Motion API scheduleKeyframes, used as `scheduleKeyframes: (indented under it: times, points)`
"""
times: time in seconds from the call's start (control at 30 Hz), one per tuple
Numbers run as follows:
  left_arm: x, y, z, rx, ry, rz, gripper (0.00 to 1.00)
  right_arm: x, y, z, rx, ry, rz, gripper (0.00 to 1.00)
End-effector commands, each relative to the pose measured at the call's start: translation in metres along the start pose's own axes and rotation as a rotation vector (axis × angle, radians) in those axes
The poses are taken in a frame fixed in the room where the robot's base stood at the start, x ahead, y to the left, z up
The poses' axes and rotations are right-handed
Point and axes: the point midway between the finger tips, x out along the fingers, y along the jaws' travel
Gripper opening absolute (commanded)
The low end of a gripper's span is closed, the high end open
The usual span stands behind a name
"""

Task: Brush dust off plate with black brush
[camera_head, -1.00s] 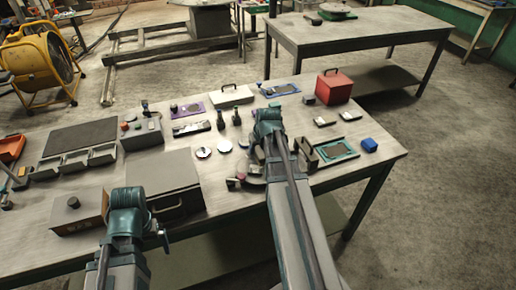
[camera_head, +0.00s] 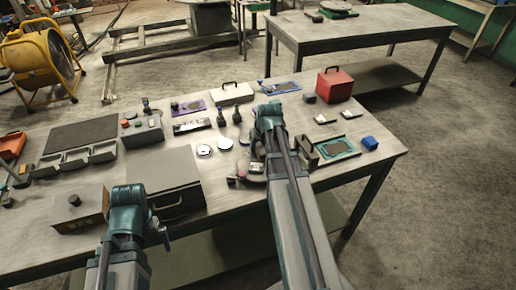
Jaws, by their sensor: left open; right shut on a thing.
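A flat plate with a green-blue rim and a dark middle (camera_head: 338,147) lies on the near workbench, right of my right arm. A similar blue-rimmed plate (camera_head: 281,88) lies at the bench's back edge, and a purple-rimmed one (camera_head: 188,106) lies left of it. I cannot tell dust on any of them. My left gripper (camera_head: 163,236) is open, low at the bench's front edge, away from the plates. I cannot make out the black brush.
A grey case (camera_head: 165,184) and a brown box (camera_head: 79,208) sit near my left arm.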

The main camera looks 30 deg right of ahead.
Motion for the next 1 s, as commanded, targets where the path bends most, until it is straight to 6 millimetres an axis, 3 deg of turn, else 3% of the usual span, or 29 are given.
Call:
scheduleKeyframes:
  times: [0.6,1.0]
  points:
    - [0.002,0.000,0.000,0.000,0.000,0.000,1.00,-0.009,-0.015,0.026,-0.001,0.000,0.000,0.03]
    - [-0.003,0.000,0.000,0.000,0.000,0.000,1.00,-0.013,-0.015,0.025,-0.001,-0.001,-0.001,0.03]
